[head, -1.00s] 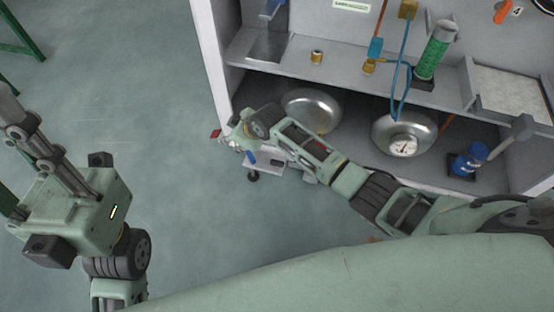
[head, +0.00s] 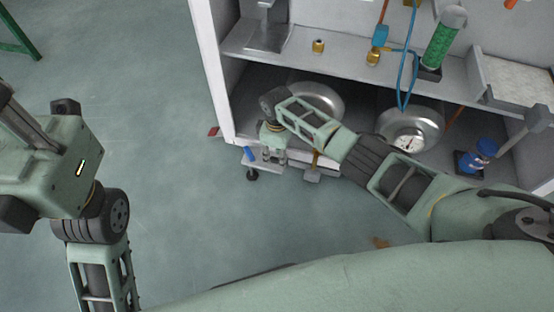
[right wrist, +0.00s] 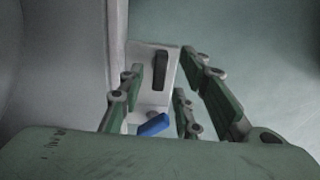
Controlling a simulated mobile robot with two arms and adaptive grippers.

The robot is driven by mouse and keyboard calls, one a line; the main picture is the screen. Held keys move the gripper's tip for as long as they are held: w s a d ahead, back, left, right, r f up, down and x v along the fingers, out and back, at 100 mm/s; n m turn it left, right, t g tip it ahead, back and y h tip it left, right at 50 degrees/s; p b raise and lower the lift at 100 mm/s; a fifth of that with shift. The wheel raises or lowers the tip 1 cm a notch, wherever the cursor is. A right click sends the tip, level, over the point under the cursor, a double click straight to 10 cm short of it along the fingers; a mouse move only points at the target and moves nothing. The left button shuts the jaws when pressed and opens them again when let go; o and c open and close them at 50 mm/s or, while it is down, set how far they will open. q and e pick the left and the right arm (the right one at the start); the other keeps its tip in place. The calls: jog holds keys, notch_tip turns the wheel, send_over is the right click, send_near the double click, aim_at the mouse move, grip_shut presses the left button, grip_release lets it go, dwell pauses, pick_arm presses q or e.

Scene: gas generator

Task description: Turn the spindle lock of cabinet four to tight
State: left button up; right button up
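My right gripper (head: 275,160) hangs with its fingers downward at the lower front left of the grey cabinet (head: 226,85). In the right wrist view, its green fingers (right wrist: 160,110) are spread apart with a gap between them. Beyond that gap is a white bracket (right wrist: 160,92) with a black block (right wrist: 160,70) and a blue lever (right wrist: 153,125). The blue lever also shows in the head view (head: 249,154), just left of the gripper. I cannot tell for sure which part is the spindle lock.
Two round metal vessels, a left one (head: 326,98) and a right one with a gauge (head: 420,124), sit in the lower compartment. The shelf holds a green cylinder (head: 444,42). Open floor (head: 160,110) lies left.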

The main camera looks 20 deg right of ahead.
jog(key=shift+f, duration=0.55)
jog(key=shift+c, duration=0.4)
grip_shut()
